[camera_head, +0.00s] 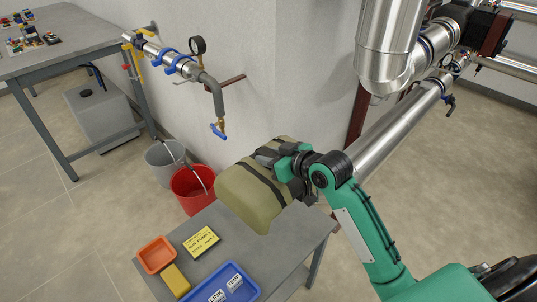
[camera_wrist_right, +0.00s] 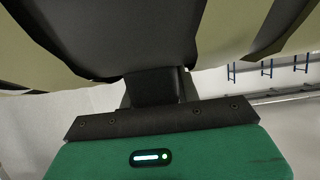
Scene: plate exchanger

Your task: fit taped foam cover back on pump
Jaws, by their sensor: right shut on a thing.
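The foam cover (camera_head: 247,199) is olive green with dark tape or strap bands. My right gripper (camera_head: 280,165) is shut on it and holds it in the air above the grey table. In the right wrist view the cover (camera_wrist_right: 225,35) fills the top of the picture, with dark bands across it; the fingertips are hidden there. I cannot make out the pump in either view. My left gripper is not in view.
The small grey table (camera_head: 222,243) carries an orange tray (camera_head: 157,254), a yellow sign (camera_head: 201,241), a yellow block (camera_head: 176,281) and a blue bin (camera_head: 238,279). Red (camera_head: 186,200) and grey (camera_head: 162,164) buckets stand behind it. A pipe with a gauge (camera_head: 198,46) juts from the wall; silver pipes (camera_head: 385,50) stand at right.

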